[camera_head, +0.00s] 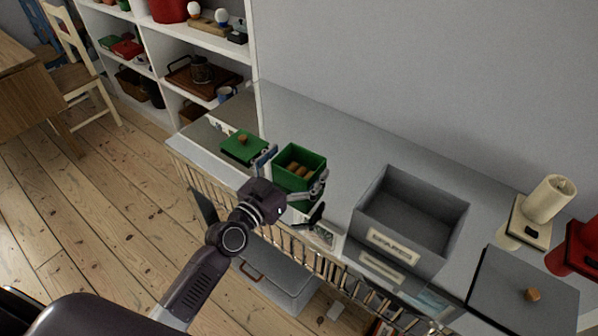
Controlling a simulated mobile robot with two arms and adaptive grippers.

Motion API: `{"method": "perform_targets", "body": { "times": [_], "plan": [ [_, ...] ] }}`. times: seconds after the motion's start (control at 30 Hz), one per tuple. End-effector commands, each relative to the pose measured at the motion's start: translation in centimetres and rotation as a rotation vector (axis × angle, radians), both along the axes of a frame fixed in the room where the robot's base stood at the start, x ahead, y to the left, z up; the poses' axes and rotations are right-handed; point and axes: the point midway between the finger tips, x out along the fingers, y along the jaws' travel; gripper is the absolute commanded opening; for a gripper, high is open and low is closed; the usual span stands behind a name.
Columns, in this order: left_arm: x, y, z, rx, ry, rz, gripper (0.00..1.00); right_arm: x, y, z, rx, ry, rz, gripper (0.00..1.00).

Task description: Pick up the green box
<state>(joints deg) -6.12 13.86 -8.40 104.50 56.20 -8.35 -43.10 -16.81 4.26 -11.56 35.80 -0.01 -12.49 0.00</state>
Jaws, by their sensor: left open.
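The green box (287,178) stands open on the grey counter, with several brown items (296,168) inside it. Its green lid (243,146) with a brown knob lies on the counter to its left. My left gripper (293,172) is open, with one finger near the left side of the box and the other near its right front. I cannot tell whether the fingers touch the box. The gripper hides part of the box's front. My right gripper is not in view.
A grey open bin (411,212) with a label stands right of the green box. A grey lid (522,290) with a knob lies at the right, near a cream device (541,205) and a red one (575,250). White shelves (200,62) stand at the back left.

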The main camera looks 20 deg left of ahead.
Motion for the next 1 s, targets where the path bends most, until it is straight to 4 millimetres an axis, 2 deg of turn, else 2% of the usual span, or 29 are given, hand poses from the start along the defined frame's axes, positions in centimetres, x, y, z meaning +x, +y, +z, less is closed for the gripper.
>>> {"method": "perform_targets", "body": {
  "times": [0.07, 0.5, 0.77, 0.87, 1.0],
  "plan": [
    [0.0, 0.0, 0.0, 0.000, 0.000, 0.000, 1.00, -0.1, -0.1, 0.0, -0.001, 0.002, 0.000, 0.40],
    [0.0, 0.0, 0.1, 0.000, -0.001, 0.000, 0.55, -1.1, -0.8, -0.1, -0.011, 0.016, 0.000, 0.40],
    [0.0, 0.0, 0.3, -0.001, -0.002, 0.000, 0.55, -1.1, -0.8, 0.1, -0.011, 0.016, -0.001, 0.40],
    [0.0, 0.0, 1.0, -0.002, -0.003, 0.000, 0.55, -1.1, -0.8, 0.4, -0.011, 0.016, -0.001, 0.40],
    [0.0, 0.0, 2.9, -0.003, -0.004, 0.001, 0.55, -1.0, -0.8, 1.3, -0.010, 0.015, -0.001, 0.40]
  ]
}}
